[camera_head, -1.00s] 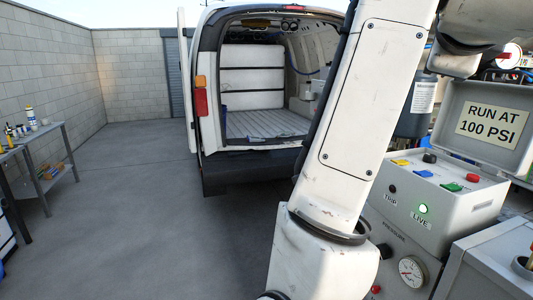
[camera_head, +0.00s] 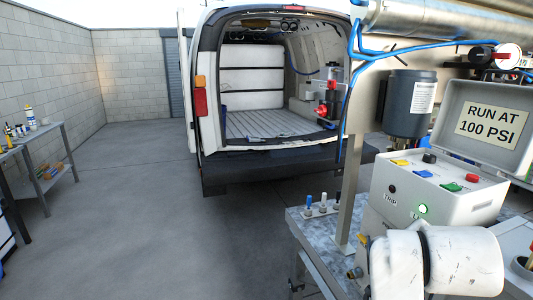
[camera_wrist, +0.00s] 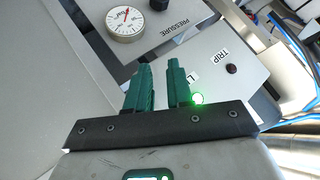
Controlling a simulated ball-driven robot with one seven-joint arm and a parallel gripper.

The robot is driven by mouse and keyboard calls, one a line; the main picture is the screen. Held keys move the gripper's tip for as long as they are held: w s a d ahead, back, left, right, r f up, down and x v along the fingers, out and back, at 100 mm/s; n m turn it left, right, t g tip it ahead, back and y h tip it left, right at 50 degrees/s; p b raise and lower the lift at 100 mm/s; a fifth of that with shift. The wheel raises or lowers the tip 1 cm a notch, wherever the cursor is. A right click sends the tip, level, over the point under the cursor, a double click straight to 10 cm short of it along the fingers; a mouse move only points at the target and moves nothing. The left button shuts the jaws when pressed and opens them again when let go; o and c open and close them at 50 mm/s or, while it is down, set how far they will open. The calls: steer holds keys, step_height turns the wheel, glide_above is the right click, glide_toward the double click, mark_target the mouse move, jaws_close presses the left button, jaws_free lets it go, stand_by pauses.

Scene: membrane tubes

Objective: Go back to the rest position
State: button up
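My gripper (camera_wrist: 160,88) shows in the wrist view as two green fingers, apart, with nothing visible between them. It is over the grey control box, near the lit green lamp (camera_wrist: 197,98) and the TRIP lamp (camera_wrist: 232,68). The pressure gauge (camera_wrist: 125,24) is beyond the fingers. In the head view my white arm is low at the right, in front of the control box (camera_head: 434,190), and my gripper is not visible there. The green lamp (camera_head: 422,209) is lit; my arm partly covers its label.
The box's open lid (camera_head: 488,127) carries a "RUN AT 100 PSI" sign. A metal bench (camera_head: 300,225), a post, blue hoses (camera_head: 352,80) and a dark canister (camera_head: 410,105) stand nearby. An open van (camera_head: 265,125) is behind. The floor (camera_head: 130,220) at left is clear.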

steer(key=s+d+f+n+g+y, duration=0.1)
steer(key=s+f+n, duration=0.1)
steer(key=s+f, duration=0.35)
steer(key=s+d+f+n+g, duration=0.1)
steer(key=s+f+n+g, duration=0.15)
steer(key=f, duration=0.65)
steer(key=s+a+f+n+g+y, duration=0.1)
steer(key=s+f+n, duration=0.1)
steer(key=s+f, duration=0.4)
steer(key=s+a+f+n+g+y, duration=0.1)
steer(key=s+f, duration=0.5)
steer(key=s, duration=0.6)
steer(key=s+a+f+n+g+y, duration=0.1)
steer(key=s+f+n+g, duration=0.2)
steer(key=s+f, duration=0.3)
steer(key=s+n, duration=0.1)
steer(key=s, duration=0.2)
steer(key=shift+s+a+n, duration=0.2)
steer(key=shift+a+n, duration=0.1)
steer(key=shift+n, duration=0.05)
steer(key=shift+f, duration=0.1)
